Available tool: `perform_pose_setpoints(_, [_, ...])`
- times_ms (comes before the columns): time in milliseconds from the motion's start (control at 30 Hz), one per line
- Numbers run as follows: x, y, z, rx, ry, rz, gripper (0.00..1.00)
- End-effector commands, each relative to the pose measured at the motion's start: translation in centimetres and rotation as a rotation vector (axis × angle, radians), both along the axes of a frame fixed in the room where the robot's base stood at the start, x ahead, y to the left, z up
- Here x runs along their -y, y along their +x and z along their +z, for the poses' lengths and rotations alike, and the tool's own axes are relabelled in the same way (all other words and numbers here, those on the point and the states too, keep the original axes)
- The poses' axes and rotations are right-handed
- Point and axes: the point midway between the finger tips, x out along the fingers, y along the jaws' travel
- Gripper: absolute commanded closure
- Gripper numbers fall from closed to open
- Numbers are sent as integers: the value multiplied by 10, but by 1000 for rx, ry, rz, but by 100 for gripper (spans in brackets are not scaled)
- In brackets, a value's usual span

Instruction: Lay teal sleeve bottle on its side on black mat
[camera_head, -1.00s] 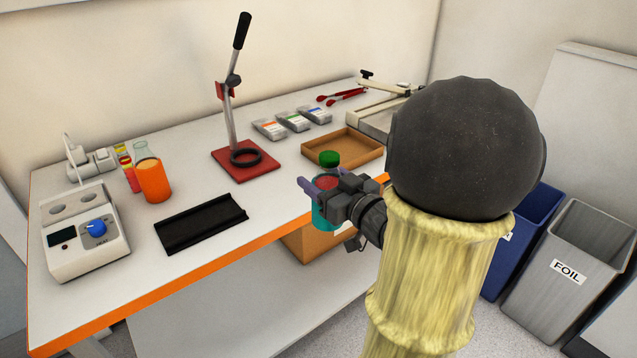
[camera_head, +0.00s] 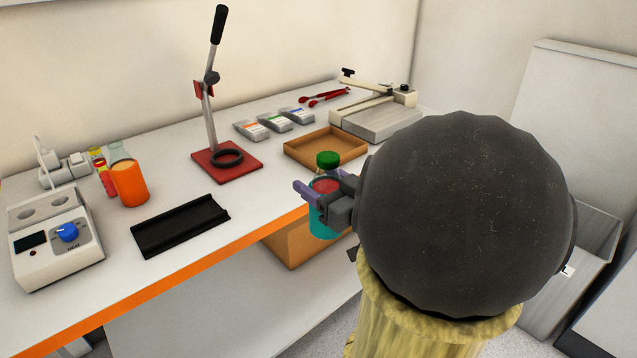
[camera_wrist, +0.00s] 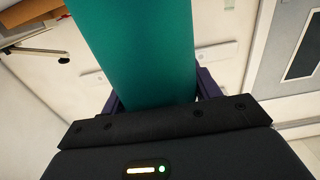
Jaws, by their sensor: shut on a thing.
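The teal sleeve bottle (camera_head: 323,224) has a green cap and a red patch on its upper part. My gripper (camera_head: 322,190) is shut on it and holds it upright, in front of the table's front edge. In the wrist view the teal sleeve (camera_wrist: 135,50) fills the middle between the two fingers (camera_wrist: 155,95). The black mat (camera_head: 180,226) lies on the table to the left of the bottle. It is a shallow trough with raised long edges, and it is empty.
Behind the bottle are a brown tray (camera_head: 325,147) and a red-based lever stand (camera_head: 227,162). An orange beaker (camera_head: 130,184) and a white heater device (camera_head: 55,240) stand left of the mat. A cardboard box (camera_head: 290,240) is below the table. White table is clear between mat and stand.

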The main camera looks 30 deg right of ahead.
Motion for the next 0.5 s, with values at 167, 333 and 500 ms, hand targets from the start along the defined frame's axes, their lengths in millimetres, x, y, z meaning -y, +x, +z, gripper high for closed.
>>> perform_pose_setpoints(167, [0,0,4,2,-1,0,80])
perform_pose_setpoints(333, [0,0,19,2,-2,0,80])
perform_pose_setpoints(500, [0,0,32,2,-2,-1,80])
